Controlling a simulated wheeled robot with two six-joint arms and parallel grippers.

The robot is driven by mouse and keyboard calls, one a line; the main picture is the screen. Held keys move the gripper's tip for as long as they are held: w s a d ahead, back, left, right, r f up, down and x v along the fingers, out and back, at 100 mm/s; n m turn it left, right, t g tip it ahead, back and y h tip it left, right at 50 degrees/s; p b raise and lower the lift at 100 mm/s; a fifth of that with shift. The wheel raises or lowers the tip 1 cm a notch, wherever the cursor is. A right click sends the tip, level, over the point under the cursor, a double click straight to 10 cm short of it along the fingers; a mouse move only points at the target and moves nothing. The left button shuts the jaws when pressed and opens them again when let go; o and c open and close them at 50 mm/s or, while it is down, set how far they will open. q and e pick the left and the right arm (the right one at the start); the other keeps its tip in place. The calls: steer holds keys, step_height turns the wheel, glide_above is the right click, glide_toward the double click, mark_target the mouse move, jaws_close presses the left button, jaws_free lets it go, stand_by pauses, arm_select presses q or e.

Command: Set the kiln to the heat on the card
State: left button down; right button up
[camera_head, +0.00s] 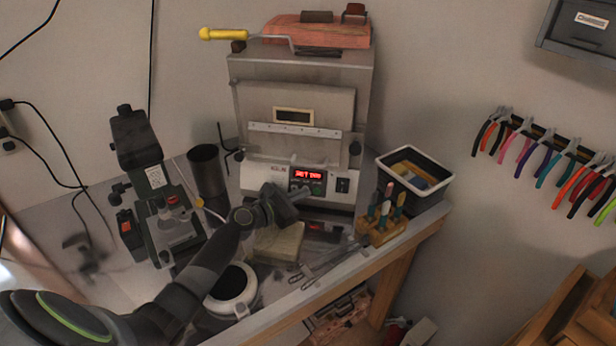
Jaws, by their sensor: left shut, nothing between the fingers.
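The kiln (300,110) is a grey metal box on the bench, its front door shut. Its control panel (258,174) is low on the front. A lit red display (308,174) there seems to start with "SET"; its digits are too small to read surely. Small buttons, one green (316,190), sit below it, and a dark switch (342,185) is to the right. My left gripper (300,193) is shut and empty at the panel, just below the display; I cannot tell whether it touches a button. I cannot pick out a heat card. My right gripper is out of view.
A dark microscope-like device (150,185) and a dark cup (207,170) stand left of the kiln. A pale block (279,242), a wooden tool stand (382,232) and a white-rimmed bin (440,185) crowd the bench. Pliers (545,160) hang on the right wall.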

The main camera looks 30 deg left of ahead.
arm_select(q)
steer(key=shift+w+a+f, duration=0.1)
steer(key=shift+w, duration=0.1)
stand_by(0.5)
steer(key=shift+s+r+p, duration=0.2)
steer(key=shift+s+p, duration=0.05)
steer(key=shift+p, duration=0.05)
steer(key=shift+s, duration=0.3)
steer(key=shift+d, duration=0.2)
